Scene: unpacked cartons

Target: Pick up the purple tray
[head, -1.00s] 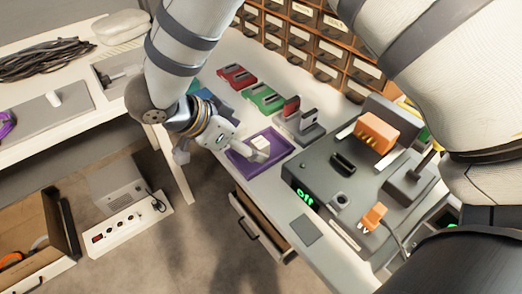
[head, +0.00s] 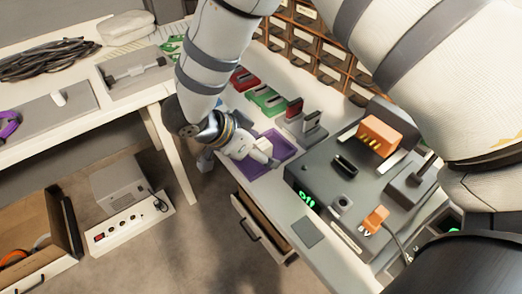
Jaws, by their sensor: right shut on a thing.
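The purple tray (head: 285,148) lies flat on the white worktop, near its left edge and left of the dark grey machine. My right gripper (head: 266,153) is over the middle of the tray, shut on it. The fingers and a small pale block (head: 264,145) in the tray overlap, so the exact contact is hard to see. The gripper hides the left part of the tray. My left gripper is not in view.
Red (head: 243,79) and green (head: 266,100) holders and a grey stand (head: 303,126) are behind the tray. The dark machine (head: 338,180) with orange plugs stands to the right. An open drawer (head: 262,228) juts out below the worktop.

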